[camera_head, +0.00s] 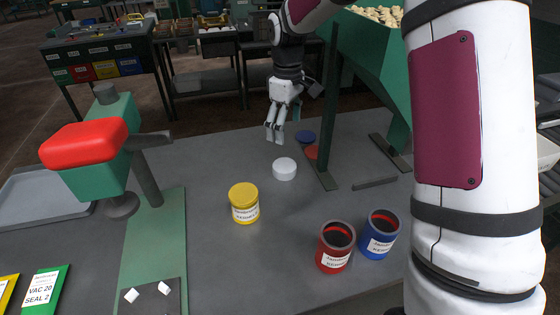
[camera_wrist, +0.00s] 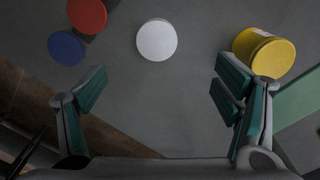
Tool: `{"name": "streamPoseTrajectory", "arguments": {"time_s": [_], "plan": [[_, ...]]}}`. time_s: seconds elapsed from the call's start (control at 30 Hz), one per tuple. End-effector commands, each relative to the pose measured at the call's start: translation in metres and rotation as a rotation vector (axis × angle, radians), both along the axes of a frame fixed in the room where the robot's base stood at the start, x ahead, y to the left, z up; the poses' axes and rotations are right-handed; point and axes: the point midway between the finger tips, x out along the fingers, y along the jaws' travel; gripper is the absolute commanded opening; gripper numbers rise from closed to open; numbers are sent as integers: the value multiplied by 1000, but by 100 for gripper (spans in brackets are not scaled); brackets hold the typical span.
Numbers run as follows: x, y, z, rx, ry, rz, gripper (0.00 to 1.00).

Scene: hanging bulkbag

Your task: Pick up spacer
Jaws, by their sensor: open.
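A short white round piece (camera_head: 285,168), the likeliest spacer, lies flat on the grey table, and it also shows in the wrist view (camera_wrist: 157,40) at the top centre. My gripper (camera_head: 275,133) hangs above the table, behind the white piece in the head view. In the wrist view my gripper (camera_wrist: 160,87) is open, with its fingers wide apart and only bare table between them. The white piece lies beyond the fingertips, touched by neither.
A yellow lidded jar (camera_head: 244,203) stands near the white piece. Blue (camera_head: 305,137) and red (camera_head: 311,152) lids lie by the green hopper stand (camera_head: 328,150). Open red (camera_head: 336,247) and blue (camera_head: 379,235) jars stand in front. A red-topped green machine (camera_head: 95,160) stands left.

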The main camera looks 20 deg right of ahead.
Motion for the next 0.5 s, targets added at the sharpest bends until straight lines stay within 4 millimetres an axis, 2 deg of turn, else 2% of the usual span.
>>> {"name": "streamPoseTrajectory", "arguments": {"time_s": [0.27,0.5], "plan": [[7,0,-32,9,13,21,83],[7,0,-77,9,13,20,83]]}}
